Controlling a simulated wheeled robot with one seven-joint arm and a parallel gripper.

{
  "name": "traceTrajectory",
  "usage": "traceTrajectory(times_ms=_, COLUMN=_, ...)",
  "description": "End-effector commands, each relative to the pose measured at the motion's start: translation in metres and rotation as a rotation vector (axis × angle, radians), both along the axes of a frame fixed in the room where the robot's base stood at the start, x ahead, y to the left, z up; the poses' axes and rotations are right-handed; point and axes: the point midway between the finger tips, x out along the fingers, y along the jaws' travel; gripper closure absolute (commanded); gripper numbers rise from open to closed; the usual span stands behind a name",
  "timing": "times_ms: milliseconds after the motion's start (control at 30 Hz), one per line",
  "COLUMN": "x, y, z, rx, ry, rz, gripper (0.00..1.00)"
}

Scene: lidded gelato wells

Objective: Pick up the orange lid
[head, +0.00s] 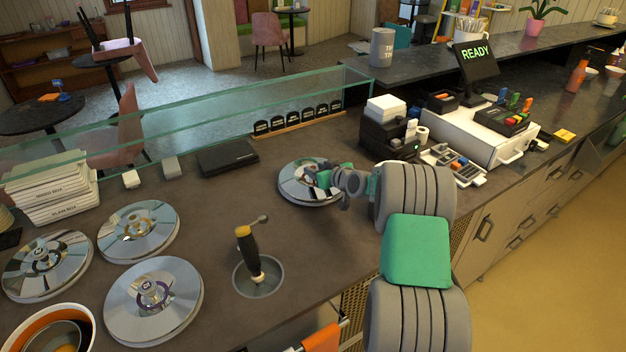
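Several round, mirror-like metal lids lie on the dark counter in the head view. One lid (296,189) is under my gripper (318,177). My gripper reaches in from the right and hides much of that lid's middle, so its knob and colour mark are not clear. Whether the fingers touch or hold anything cannot be made out. Three more lids are at the left: a back one (138,250) with a brownish-orange tint around its knob, a far-left one (30,275), and a front one (153,325) with a purplish ring. I cannot tell for certain which is the orange lid.
A scoop (245,245) stands in a round metal well (245,283) between the lids. A glass guard (230,108) runs along the back. A black box group (385,137) and a white register (455,128) stand right of my gripper. An orange-lined tub (35,325) is front left.

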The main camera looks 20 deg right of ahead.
Motion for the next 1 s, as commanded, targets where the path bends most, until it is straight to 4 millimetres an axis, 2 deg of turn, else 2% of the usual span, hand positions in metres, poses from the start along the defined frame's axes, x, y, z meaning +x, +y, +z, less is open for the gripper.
traceTrajectory(times_ms=67, x=-0.0001, y=0.0, z=0.0001, rx=0.0, ry=0.0, rz=0.0, gripper=0.7)
traceTrajectory(times_ms=433, x=0.0, y=0.0001, z=0.0002, rx=0.0, ry=0.0, rz=0.0, gripper=1.0)
traceTrajectory(times_ms=1000, x=0.0008, y=-0.0004, z=0.0057, rx=-0.002, ry=-0.006, rz=0.0, gripper=1.0)
